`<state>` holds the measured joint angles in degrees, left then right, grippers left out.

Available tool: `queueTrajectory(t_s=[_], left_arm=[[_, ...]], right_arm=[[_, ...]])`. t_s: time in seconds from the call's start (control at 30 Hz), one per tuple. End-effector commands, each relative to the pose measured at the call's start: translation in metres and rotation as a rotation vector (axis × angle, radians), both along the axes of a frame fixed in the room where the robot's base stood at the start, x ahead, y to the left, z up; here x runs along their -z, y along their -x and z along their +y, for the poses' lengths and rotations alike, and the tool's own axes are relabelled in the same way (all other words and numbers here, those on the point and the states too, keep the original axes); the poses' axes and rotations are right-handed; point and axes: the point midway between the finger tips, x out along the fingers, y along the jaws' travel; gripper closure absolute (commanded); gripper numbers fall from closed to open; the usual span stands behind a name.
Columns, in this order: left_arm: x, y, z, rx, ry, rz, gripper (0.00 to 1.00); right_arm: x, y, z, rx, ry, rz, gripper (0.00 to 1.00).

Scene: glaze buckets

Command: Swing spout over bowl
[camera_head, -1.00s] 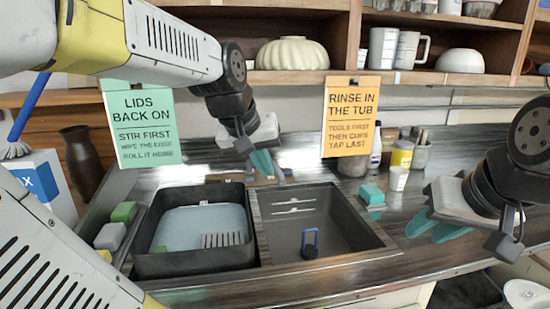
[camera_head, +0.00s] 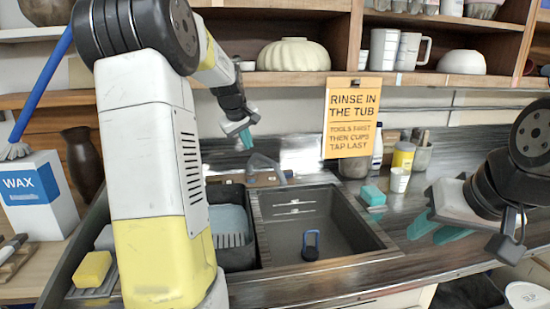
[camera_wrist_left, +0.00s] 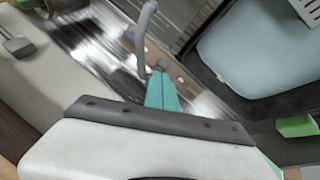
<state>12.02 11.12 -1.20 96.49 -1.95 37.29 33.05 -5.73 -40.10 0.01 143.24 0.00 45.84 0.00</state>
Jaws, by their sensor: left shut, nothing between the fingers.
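The grey curved spout (camera_head: 265,160) stands behind the sink, its tip showing near the back-left corner of the right bowl (camera_head: 345,215). The left bowl, partly hidden by my left arm, holds a dark tub (camera_head: 239,257) with pale blue contents. My left gripper (camera_head: 246,138) is shut and empty, above and slightly left of the spout. In the left wrist view its teal fingers (camera_wrist_left: 162,92) are together close beside the spout (camera_wrist_left: 142,35); I cannot tell whether they touch. My right gripper (camera_head: 437,229) is open and empty over the counter at the right.
A blue-handled tool (camera_head: 311,244) stands in the right bowl. An orange sign (camera_head: 352,117) hangs from the shelf above. A wax box (camera_head: 38,195) stands at left.

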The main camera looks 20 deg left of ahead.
Motion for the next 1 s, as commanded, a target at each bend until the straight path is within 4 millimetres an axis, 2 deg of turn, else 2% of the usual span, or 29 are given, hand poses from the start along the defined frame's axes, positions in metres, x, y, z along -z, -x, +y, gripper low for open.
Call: queueTrajectory(t_s=[0.17,0.6,0.8,1.0], left_arm=[[0.013,-0.010,0.002,-0.006,0.002,0.001,1.00],[0.088,-0.059,0.004,-0.004,0.002,0.002,1.00],[0.090,-0.081,-0.014,-0.002,0.000,-0.001,1.00],[0.091,-0.088,-0.020,-0.003,0.001,-0.001,1.00]], right_arm=[[0.000,0.000,0.000,0.000,0.000,0.000,0.67],[0.000,0.000,0.000,0.000,0.000,0.000,0.67],[0.000,0.000,0.000,0.000,0.000,0.000,0.67],[0.000,0.000,0.000,0.000,0.000,0.000,0.67]])
